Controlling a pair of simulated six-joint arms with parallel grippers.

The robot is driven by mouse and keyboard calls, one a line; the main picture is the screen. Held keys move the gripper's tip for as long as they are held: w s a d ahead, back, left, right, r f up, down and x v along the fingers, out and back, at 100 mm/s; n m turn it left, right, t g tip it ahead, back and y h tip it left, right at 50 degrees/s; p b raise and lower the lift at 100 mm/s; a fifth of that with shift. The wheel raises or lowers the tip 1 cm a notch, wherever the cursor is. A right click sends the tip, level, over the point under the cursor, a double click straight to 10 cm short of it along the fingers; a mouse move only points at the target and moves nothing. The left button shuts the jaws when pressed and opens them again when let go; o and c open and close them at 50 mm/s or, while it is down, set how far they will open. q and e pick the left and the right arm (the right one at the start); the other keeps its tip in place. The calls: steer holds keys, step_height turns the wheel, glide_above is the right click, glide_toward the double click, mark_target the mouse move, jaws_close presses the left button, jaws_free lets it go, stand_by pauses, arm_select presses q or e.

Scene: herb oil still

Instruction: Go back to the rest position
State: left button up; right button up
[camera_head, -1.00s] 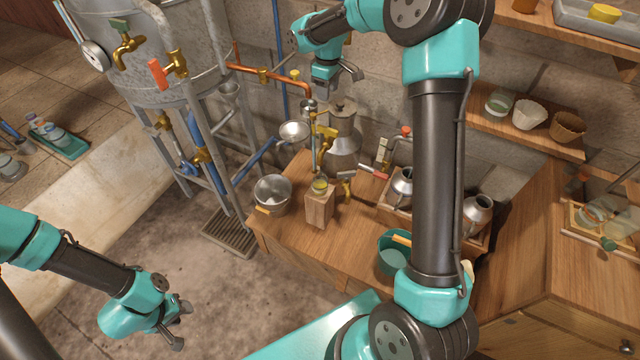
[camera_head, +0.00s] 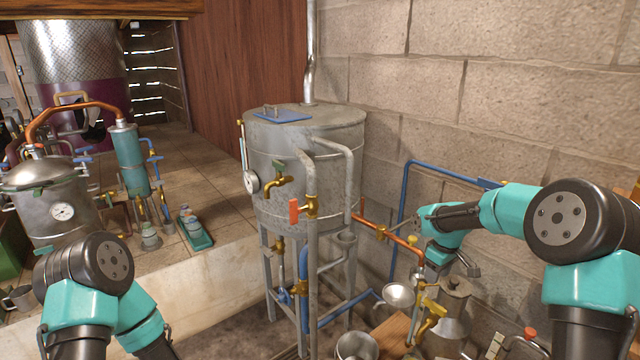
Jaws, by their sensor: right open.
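My right arm comes in from the right edge and reaches left. Its gripper (camera_head: 454,270) is open and empty, fingers pointing down, just above or in front of the metal can (camera_head: 452,305). I cannot tell the exact gap between them. My left arm shows at the lower left only by its upper links. Its gripper is outside the picture.
A tall grey metal tank (camera_head: 305,165) on legs stands in the middle, with brass taps and a copper pipe (camera_head: 385,234) running right. A block wall (camera_head: 540,110) is behind my right arm.

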steer(key=s+a+f+m+y, duration=0.1)
steer(key=s+a+f, duration=0.2)
steer(key=f, duration=0.4)
steer(key=s+a+f+m+y, duration=0.1)
steer(key=s+a+f, duration=0.15)
steer(key=f, duration=0.35)
steer(key=s+a+f+m, duration=0.3)
steer(key=s+f, duration=0.5)
steer(key=s, duration=0.3)
steer(key=s+a+f+m+y, duration=0.1)
steer(key=s+a+f+m, duration=0.2)
steer(key=s, duration=0.9)
steer(key=a+f, duration=0.3)
steer(key=f, duration=0.2)
steer(key=shift+s+a+t, duration=0.15)
steer(key=shift+s+t, duration=0.1)
steer(key=shift+t, duration=0.05)
